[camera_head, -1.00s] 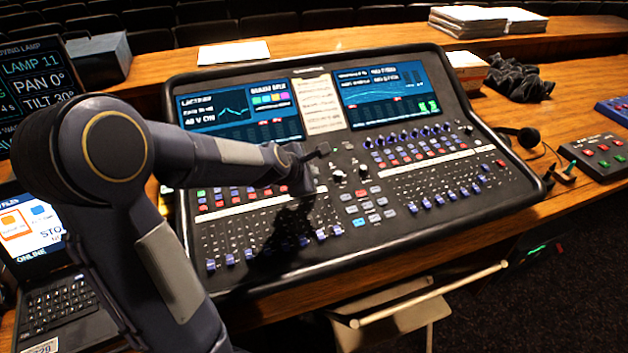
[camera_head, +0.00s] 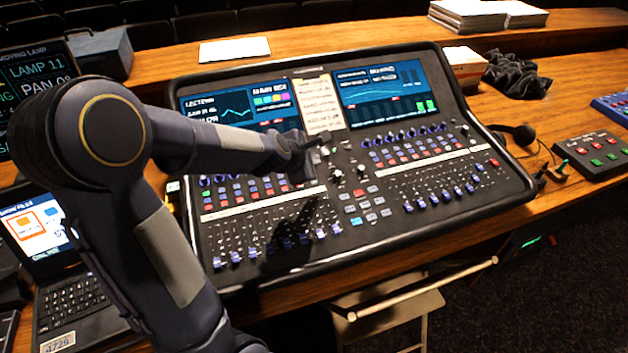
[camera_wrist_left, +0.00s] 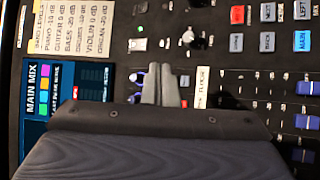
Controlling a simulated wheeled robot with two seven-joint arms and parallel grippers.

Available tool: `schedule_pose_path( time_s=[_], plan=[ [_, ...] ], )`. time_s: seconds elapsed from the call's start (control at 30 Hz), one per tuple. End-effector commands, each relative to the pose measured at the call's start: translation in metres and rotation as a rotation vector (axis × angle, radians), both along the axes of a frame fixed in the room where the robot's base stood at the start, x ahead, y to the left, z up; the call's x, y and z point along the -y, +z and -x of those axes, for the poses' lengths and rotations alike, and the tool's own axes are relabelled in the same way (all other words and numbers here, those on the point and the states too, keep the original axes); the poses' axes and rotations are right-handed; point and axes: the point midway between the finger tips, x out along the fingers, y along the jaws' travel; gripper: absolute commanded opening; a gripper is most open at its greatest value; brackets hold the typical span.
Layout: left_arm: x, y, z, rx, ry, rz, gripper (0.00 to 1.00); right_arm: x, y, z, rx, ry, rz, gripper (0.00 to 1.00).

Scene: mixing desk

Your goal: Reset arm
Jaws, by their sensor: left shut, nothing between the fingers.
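My left arm comes in from the left in the head view and reaches over the mixing desk (camera_head: 290,245). My left gripper (camera_head: 324,138) is above the middle of the desk, just below the paper list between the two screens. In the left wrist view its two fingers (camera_wrist_left: 163,72) lie together, with nothing between them. Knobs and buttons of the desk show beyond the fingertips. Whether the fingertips touch the panel I cannot tell. My right gripper is in neither view.
A laptop (camera_head: 75,303) stands left of the desk. A headset (camera_head: 522,135) and a button box (camera_head: 597,155) lie to the right. Paper stacks (camera_head: 488,14) and a black cloth (camera_head: 515,75) are behind. A chair (camera_head: 390,318) stands in front.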

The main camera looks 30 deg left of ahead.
Motion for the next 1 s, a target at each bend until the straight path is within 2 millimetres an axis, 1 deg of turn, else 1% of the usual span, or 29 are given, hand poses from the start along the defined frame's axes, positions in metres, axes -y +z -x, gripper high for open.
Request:
schedule_pose_path(
  time_s=[0.33,0.4,0.47,0.57,0.6,0.67,0.7,0.77,0.8,0.9,1.0],
  plan=[
    [0.001,0.001,0.001,0.000,-0.009,-0.005,0.00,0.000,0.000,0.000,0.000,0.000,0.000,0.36],
    [0.006,0.007,0.007,0.002,-0.051,-0.027,0.00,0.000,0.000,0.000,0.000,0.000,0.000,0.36],
    [0.014,0.016,0.017,0.004,-0.127,-0.066,0.00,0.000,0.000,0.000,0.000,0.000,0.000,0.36],
    [0.036,0.034,0.049,0.011,-0.341,-0.190,0.00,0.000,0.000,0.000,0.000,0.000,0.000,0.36],
    [0.046,0.042,0.066,0.017,-0.448,-0.255,0.00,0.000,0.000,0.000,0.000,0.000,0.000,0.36],
    [0.062,0.050,0.095,0.030,-0.621,-0.368,0.00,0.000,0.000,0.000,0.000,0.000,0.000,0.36],
    [0.072,0.054,0.115,0.038,-0.736,-0.445,0.00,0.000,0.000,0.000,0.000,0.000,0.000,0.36],
    [0.085,0.057,0.146,0.053,-0.907,-0.565,0.00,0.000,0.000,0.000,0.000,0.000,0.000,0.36],
    [0.092,0.057,0.165,0.063,-1.016,-0.645,0.00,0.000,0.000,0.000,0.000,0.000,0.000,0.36],
    [0.105,0.051,0.211,0.080,-1.261,-0.824,0.00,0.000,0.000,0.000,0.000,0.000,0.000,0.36],
    [0.112,0.043,0.244,0.092,-1.450,-0.965,0.00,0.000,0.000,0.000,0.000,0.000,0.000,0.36]
  ],
)
